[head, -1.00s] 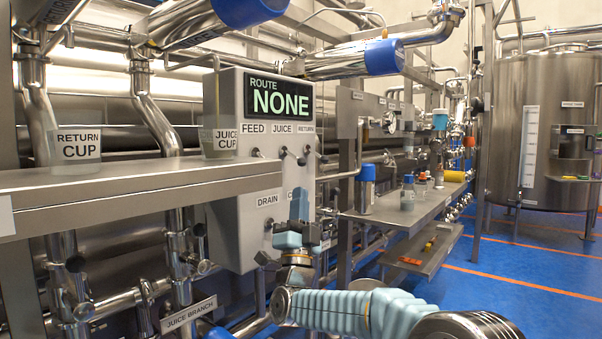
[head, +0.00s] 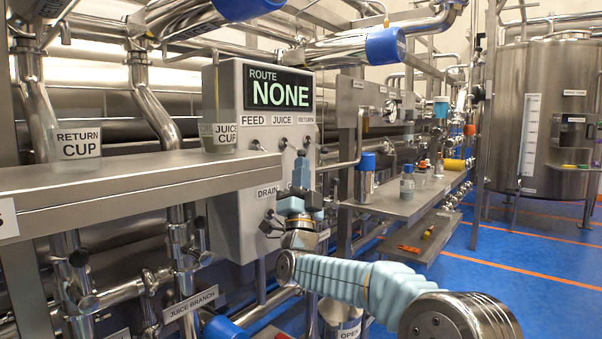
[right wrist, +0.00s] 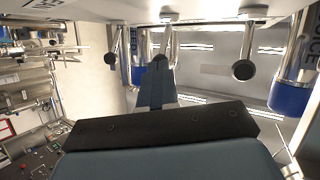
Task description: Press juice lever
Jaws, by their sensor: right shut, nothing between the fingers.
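The grey control panel (head: 228,215) shows "ROUTE NONE" on its display (head: 279,91). Under the JUICE label (head: 282,119) is the small dark juice lever (head: 283,143). My right gripper (head: 301,162) is shut and empty, pointing up just in front of the panel, below and right of that lever. In the right wrist view its closed fingers (right wrist: 158,88) overlap the round dark end of a middle lever (right wrist: 160,60), with other levers either side. I cannot tell whether they touch. My left gripper is not in view.
A metal shelf (head: 120,184) at left carries the return cup (head: 78,146) and juice cup (head: 219,140). The drain lever (head: 270,226) sits low on the panel. A shelf with bottles (head: 410,206) stands right of the panel. Blue floor is open at right.

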